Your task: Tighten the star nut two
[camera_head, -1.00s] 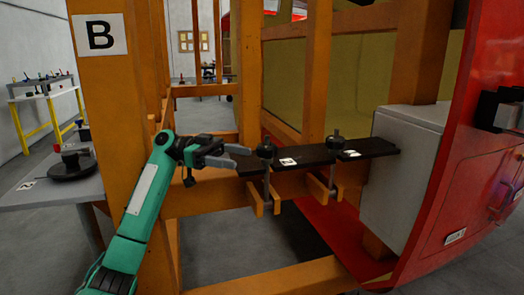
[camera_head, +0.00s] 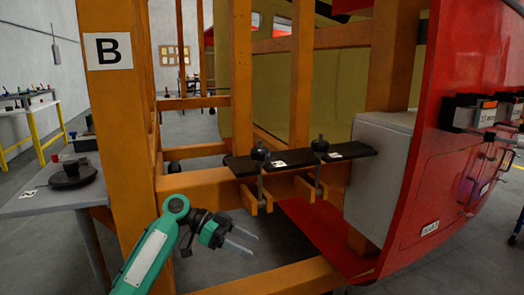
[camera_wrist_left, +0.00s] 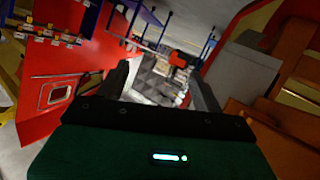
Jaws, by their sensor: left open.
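Two black star nuts stand on a black plate (camera_head: 350,151) fixed to the orange frame: the left star nut (camera_head: 260,152) and the right star nut (camera_head: 320,144). White labels lie beside them, too small to read surely. Threaded rods run down from the nuts through orange brackets. My left gripper (camera_head: 242,242) is open and empty, below and to the left of the plate, apart from both nuts. Its fingers point right. The left wrist view shows the two fingers (camera_wrist_left: 160,85) apart with nothing between them; no star nut shows clearly there. My right gripper is not in view.
An orange post marked B (camera_head: 110,110) stands left of the plate. A grey box (camera_head: 380,170) and the red nosecone shell (camera_head: 415,190) stand right of it. A lower orange beam (camera_head: 275,278) runs below my gripper. A grey side table (camera_head: 50,198) is at the left.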

